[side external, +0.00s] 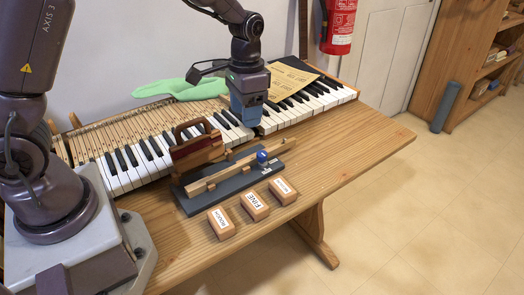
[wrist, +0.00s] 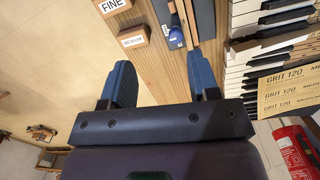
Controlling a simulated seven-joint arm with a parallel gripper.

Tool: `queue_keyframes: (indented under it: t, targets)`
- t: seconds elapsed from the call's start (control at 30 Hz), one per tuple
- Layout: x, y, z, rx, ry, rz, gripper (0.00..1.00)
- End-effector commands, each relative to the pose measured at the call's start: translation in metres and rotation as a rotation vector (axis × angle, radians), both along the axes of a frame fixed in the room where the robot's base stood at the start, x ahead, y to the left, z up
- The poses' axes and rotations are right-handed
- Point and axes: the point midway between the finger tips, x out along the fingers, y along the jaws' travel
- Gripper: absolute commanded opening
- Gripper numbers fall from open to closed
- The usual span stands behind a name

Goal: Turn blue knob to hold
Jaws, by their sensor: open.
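The blue knob (side external: 262,156) sits near the right end of a dark grey base (side external: 221,199) with wooden bars on the bench. A small white marking (side external: 267,171) lies beside the knob, too small to read. In the wrist view a small blue spot that looks like the knob (wrist: 165,30) shows on the base, beyond the fingers. My gripper (side external: 249,118) is above the piano keys, behind and above the knob and apart from it. Its blue fingers also show in the wrist view (wrist: 161,75), spread with nothing between them.
Three labelled wooden blocks, one reading FINE (side external: 255,205), stand in front of the base. A wooden frame with a dark red pad (side external: 197,149) stands at its left. Piano keys (side external: 140,164) run behind. Sandpaper sheets (side external: 290,80) and a green cloth (side external: 180,90) lie there. Bench room is clear at right.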

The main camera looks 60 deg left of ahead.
Motion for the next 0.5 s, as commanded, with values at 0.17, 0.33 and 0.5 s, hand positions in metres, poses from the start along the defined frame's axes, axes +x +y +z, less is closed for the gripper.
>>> queue_keyframes:
  t: [0.17,0.33,0.5]
  targets:
    - [0.040,0.011,-0.024,0.014,-0.018,-0.121,0.56]
    - [0.049,0.010,-0.018,0.008,-0.056,-0.211,0.56]
    - [0.048,0.010,-0.037,0.008,-0.052,-0.216,0.56]
